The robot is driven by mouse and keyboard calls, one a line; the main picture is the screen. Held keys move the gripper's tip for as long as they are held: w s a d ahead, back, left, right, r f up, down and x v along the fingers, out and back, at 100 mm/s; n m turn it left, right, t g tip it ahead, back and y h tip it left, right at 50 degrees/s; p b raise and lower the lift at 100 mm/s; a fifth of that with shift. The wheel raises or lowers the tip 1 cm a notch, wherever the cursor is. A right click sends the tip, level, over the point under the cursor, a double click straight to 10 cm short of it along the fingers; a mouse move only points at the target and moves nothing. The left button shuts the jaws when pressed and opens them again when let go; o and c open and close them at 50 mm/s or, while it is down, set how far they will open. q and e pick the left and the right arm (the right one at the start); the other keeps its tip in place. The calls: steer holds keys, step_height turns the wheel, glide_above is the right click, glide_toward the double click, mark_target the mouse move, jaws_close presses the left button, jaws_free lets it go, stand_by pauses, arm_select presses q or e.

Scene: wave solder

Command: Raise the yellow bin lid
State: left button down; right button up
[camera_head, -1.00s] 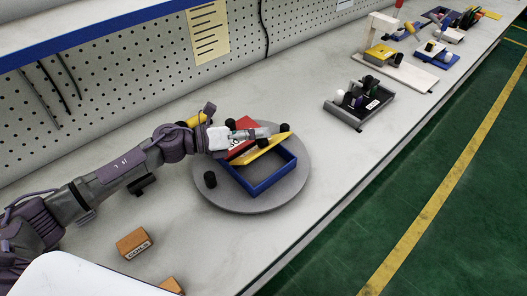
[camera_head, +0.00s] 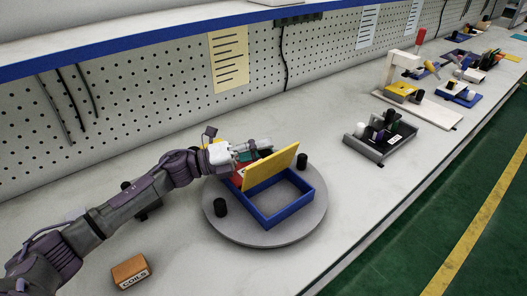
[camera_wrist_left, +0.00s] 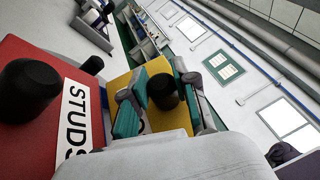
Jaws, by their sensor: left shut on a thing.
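The yellow lid (camera_head: 270,169) stands steeply tilted along the back edge of the open blue bin (camera_head: 289,210) on a round grey turntable (camera_head: 225,232). The blue bin looks empty inside. My left gripper (camera_head: 252,154) is behind the lid. In the left wrist view its teal-padded fingers (camera_wrist_left: 160,100) are shut on the lid's black knob (camera_wrist_left: 163,91), with the yellow lid (camera_wrist_left: 155,64) behind it. A red lid (camera_wrist_left: 40,85) with a black knob and a label reading STUDS lies beside the fingers. My arm hides most of the red lid in the head view. My right gripper is not in view.
Black knobs stand on the turntable's left (camera_head: 220,207) and back right (camera_head: 302,161). An orange COILS block (camera_head: 131,271) lies on the bench at front left. A grey tray (camera_head: 380,145) with small parts stands to the right. The perforated back panel rises behind my arm.

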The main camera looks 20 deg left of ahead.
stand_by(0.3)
arm_select(q)
steer(key=c, duration=0.9)
jaws_free()
steer(key=shift+o, duration=0.2)
steer(key=v, duration=0.6)
steer(key=shift+s+a+f, duration=0.1)
steer(key=shift+a, duration=0.1)
steer(key=shift+s+a, duration=0.3)
steer(key=shift+a, duration=0.15)
